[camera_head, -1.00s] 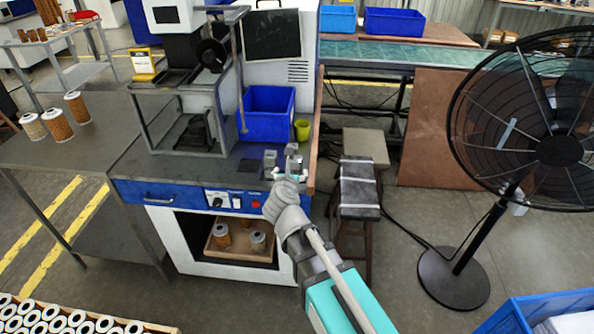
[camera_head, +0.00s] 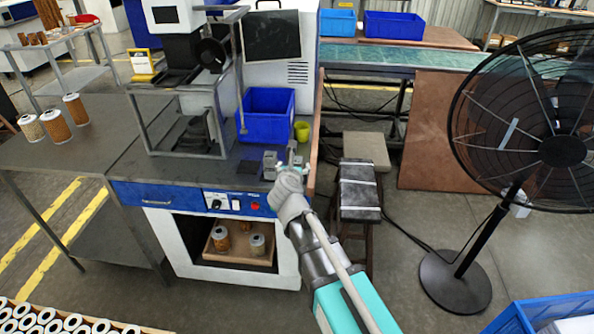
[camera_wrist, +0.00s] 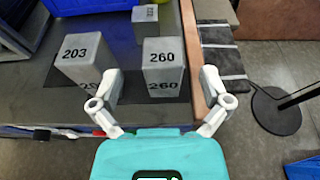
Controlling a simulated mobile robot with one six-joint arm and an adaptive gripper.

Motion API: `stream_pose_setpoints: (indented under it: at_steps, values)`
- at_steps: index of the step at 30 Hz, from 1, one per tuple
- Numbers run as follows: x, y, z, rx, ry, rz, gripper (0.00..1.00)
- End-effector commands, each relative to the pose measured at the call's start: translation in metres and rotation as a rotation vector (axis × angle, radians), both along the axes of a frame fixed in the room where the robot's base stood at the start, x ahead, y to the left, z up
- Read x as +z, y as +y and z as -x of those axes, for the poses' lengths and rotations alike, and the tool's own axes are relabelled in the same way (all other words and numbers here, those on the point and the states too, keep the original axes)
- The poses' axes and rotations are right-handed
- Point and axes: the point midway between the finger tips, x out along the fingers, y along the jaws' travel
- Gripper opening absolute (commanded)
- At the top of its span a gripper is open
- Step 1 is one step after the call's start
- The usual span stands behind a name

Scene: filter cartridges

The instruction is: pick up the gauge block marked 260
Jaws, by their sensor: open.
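The gauge block marked 260 (camera_wrist: 165,66) is a grey upright block on the bench top in the wrist view, with 260 on its top and its near side. My gripper (camera_wrist: 160,95) is open, its two white fingers apart with the 260 block ahead between them, not held. The block marked 203 (camera_wrist: 82,60) stands to the left, close to the left finger. In the head view my gripper (camera_head: 292,172) is at the right front of the bench and partly hides the blocks.
A smaller grey block (camera_wrist: 146,24) stands behind the 260 block. A blue bin (camera_head: 267,114) and a yellow cup (camera_head: 302,131) are farther back on the bench. A brown panel edge (camera_wrist: 193,50) runs close on the right. A large fan (camera_head: 560,150) stands farther right.

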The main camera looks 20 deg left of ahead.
Motion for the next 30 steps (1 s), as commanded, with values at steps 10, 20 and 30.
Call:
stream_pose_setpoints:
  at_steps: [10, 20, 30]
  values:
    - [-0.014, 0.006, -0.035, 0.000, 0.000, -0.001, 0.97]
    - [-0.013, 0.006, -0.036, 0.000, 0.000, 0.000, 0.97]
    - [-0.013, 0.006, -0.036, 0.000, 0.000, 0.000, 0.88]
